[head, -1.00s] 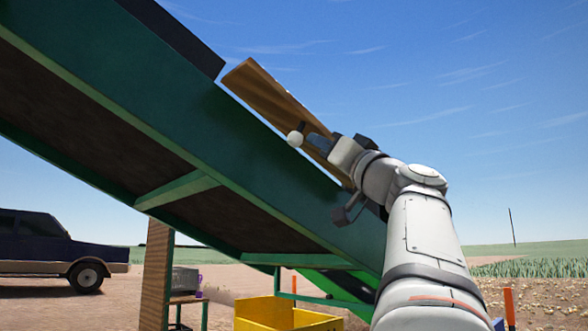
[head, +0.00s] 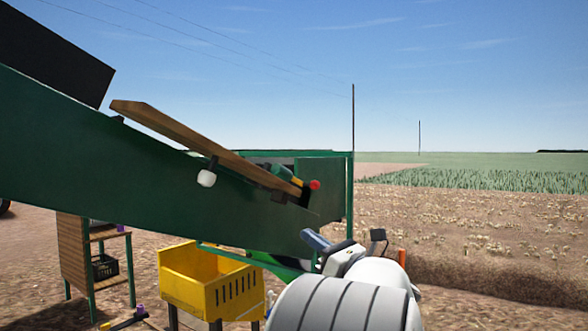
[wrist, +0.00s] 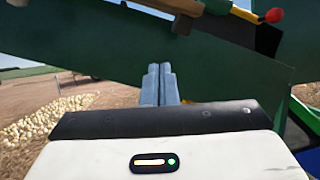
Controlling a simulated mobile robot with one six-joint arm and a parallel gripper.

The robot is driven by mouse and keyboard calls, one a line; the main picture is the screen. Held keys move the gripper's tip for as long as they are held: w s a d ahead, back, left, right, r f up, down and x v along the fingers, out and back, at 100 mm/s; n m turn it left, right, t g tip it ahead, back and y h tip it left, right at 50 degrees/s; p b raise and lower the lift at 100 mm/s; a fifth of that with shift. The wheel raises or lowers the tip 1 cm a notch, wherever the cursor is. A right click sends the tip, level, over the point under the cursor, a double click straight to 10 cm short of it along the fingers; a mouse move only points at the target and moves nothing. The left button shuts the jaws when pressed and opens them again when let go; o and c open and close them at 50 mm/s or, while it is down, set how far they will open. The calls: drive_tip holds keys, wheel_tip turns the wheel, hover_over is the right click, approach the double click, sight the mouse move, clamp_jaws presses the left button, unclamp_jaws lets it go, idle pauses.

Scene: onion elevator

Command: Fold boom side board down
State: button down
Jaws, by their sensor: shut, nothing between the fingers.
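The wooden side board (head: 190,130) runs along the top edge of the green boom (head: 120,180) in the head view. It shows as a narrow slanting plank, and its exact fold angle is hard to tell. A white round knob (head: 206,178) sits below it against the boom's side. My gripper (head: 308,235) is right of and below the board's lower end, apart from it. In the wrist view my gripper's fingers (wrist: 159,75) are together and empty, in front of the green boom side (wrist: 90,55). A brown piece, likely the board's end (wrist: 178,6), shows at the top.
A red-tipped yellow and green part (head: 300,183) sits by the board's lower end. A yellow crate (head: 212,285) stands under the boom, with a wooden stand (head: 75,250) to the left. A dark panel (head: 50,55) rises at upper left. Open field lies to the right.

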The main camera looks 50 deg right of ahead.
drive_tip(key=w+d+r+m+p, duration=0.1)
drive_tip(key=w+r+m+p, duration=0.3)
drive_tip(key=w+r, duration=0.2)
drive_tip(key=shift+w+d+r+m+h, duration=0.3)
drive_tip(key=shift+w+r+m+h, duration=0.1)
drive_tip(key=shift+w, duration=0.05)
idle(0.4)
